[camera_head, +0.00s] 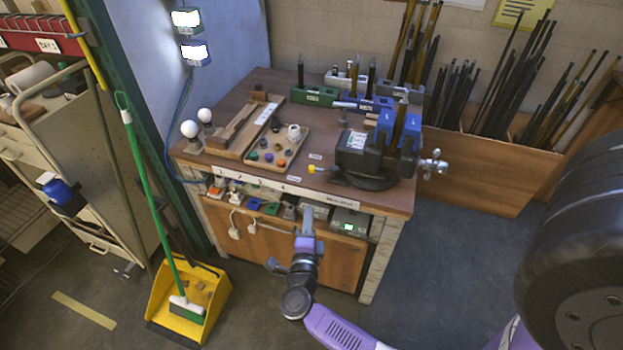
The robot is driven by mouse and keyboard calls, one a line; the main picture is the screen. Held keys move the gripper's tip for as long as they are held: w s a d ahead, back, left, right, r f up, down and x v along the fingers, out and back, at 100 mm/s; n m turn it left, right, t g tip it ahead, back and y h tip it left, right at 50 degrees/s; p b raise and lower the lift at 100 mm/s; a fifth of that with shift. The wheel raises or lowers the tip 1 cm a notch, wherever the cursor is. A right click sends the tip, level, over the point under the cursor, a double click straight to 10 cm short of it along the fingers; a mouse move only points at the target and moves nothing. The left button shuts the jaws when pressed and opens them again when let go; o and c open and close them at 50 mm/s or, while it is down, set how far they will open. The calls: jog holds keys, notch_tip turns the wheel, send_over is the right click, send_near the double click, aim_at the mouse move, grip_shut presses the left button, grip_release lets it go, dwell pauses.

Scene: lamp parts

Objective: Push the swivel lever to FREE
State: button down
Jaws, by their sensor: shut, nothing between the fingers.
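A dark bench vise (362,154) with blue jaw covers stands on a round swivel base at the right part of the wooden workbench (245,92). The swivel lever (312,169) has a yellow tip and sticks out to the left from the base. Small white labels lie on the bench behind and in front of the lever tip; their text is too small to read. My gripper (306,226) is in front of the bench's front edge, below the lever in the picture and apart from it. It is shut and empty; its fingertips are small and hard to make out.
A wooden tray (258,170) with colored knobs lies left of the lever. Green (315,97) and blue holders stand behind the vise. A shelf of small parts runs under the benchtop. A yellow dustpan (215,290) and broom stand left on the floor.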

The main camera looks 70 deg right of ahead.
aim_at(309, 173)
jog(key=p+x, duration=0.1)
jog(key=x, duration=1.3)
jog(key=shift+w, duration=0.1)
jog(key=shift+w, duration=0.1)
jog(key=shift+w+d+m+g+h+b, duration=0.3)
jog(key=shift+m+g, duration=0.3)
jog(key=shift+g, duration=0.3)
jog(key=shift+w+d+f+m+g+b, duration=0.15)
jog(key=shift+w+m+g+b, duration=0.15)
jog(key=shift+g+b, duration=0.2)
jog(key=shift+w+d+f+m+g+b, duration=0.1)
jog(key=shift+w+d+m+g+b, duration=0.1)
jog(key=shift+m+g+b, duration=0.3)
jog(key=m+g+b, duration=0.1)
jog(key=b, duration=0.1)
jog(key=d+m+g+b, duration=0.1)
jog(key=g, duration=0.1)
jog(key=w+d+m+g+b, duration=0.1)
jog(key=g+b, duration=0.1)
jog(key=shift+f+b, duration=0.25)
jog(key=shift+b, duration=0.05)
jog(key=m+g+b, duration=0.1)
jog(key=b, duration=0.1)
jog(key=d+m+g+b, duration=0.1)
jog(key=g+b, duration=0.1)
jog(key=shift+d+r, duration=0.2)
jog(key=shift+w+d+r+b, duration=0.1)
jog(key=shift+d+r+b, duration=0.15)
jog(key=shift+d+b, duration=0.25)
